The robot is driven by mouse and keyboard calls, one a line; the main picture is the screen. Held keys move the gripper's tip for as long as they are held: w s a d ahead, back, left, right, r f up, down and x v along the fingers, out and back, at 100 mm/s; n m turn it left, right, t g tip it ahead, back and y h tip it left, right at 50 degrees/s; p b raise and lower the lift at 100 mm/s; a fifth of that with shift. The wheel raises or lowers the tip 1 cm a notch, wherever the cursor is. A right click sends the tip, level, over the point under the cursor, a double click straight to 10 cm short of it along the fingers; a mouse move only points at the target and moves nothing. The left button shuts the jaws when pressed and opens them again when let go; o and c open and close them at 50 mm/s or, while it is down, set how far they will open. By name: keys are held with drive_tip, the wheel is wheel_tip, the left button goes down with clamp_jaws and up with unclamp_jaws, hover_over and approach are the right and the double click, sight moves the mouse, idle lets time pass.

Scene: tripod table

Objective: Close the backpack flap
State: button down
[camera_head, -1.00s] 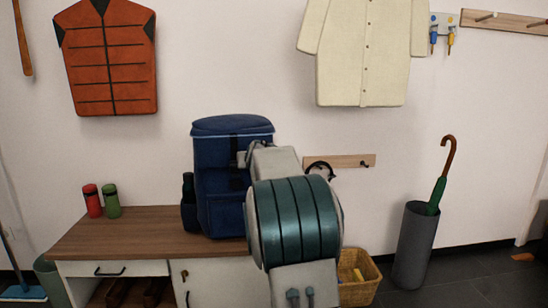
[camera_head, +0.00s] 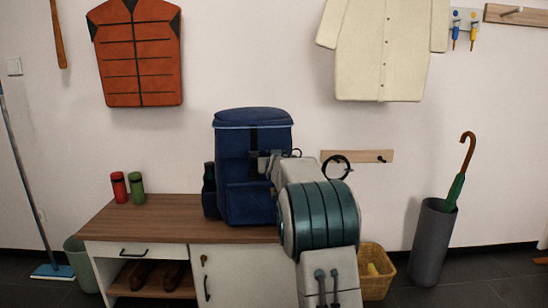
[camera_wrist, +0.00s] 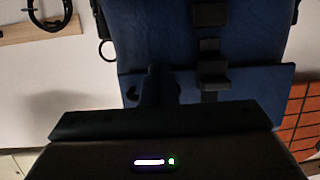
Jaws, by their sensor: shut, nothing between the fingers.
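The blue backpack (camera_head: 247,203) stands upright on the wooden bench top. Its flap (camera_head: 253,117) lies across the top, with a pale line along its front edge. A dark strap runs down the front. My gripper (camera_head: 262,160) is at the front of the backpack, below the flap edge, and looks shut and empty. In the wrist view the backpack's blue fabric (camera_wrist: 160,30) and the dark strap with a buckle (camera_wrist: 212,72) fill the middle. My gripper's dark fingers (camera_wrist: 155,88) lie left of the strap; I cannot tell whether they touch the fabric.
A dark bottle (camera_head: 209,190) stands at the backpack's left side. Red (camera_head: 119,187) and green (camera_head: 136,184) canisters stand on the bench (camera_head: 165,220). A hook rail (camera_head: 375,156) is on the wall to the right. A basket (camera_head: 377,272) and umbrella stand (camera_head: 431,240) stand right of the bench.

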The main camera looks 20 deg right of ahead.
wheel_tip(320, 180, up, 4)
drive_tip(key=s+a+p, duration=0.1)
drive_tip(key=s+p, duration=0.1)
drive_tip(key=p, duration=0.1)
drive_tip(key=s+a+f, duration=0.1)
drive_tip(key=s+f, duration=0.5)
drive_tip(key=f, duration=0.2)
drive_tip(key=s+a+r+n+g+y+p, duration=0.1)
drive_tip(key=s+a+r+g+y+p, duration=0.1)
drive_tip(key=s+a+r+p, duration=0.6)
drive_tip(key=s+a+r+n+g+y+p, duration=0.1)
drive_tip(key=s+a+r+g+p, duration=0.2)
drive_tip(key=s+r+p, duration=0.8)
drive_tip(key=s+a+r+g+p, duration=0.1)
drive_tip(key=s+r+g+p, duration=0.1)
drive_tip(key=s+r+p, duration=0.2)
drive_tip(key=s+a+r+g+p, duration=0.2)
drive_tip(key=s+r+p, duration=0.2)
drive_tip(key=s+p, duration=0.5)
drive_tip(key=s+a+r+g+p, duration=0.2)
drive_tip(key=s+r+p, duration=0.2)
drive_tip(key=s, duration=0.7)
drive_tip(key=p, duration=0.2)
drive_tip(key=shift+s+n+y+p, duration=0.2)
drive_tip(key=shift+n+y+p, duration=0.2)
drive_tip(key=shift+a, duration=0.1)
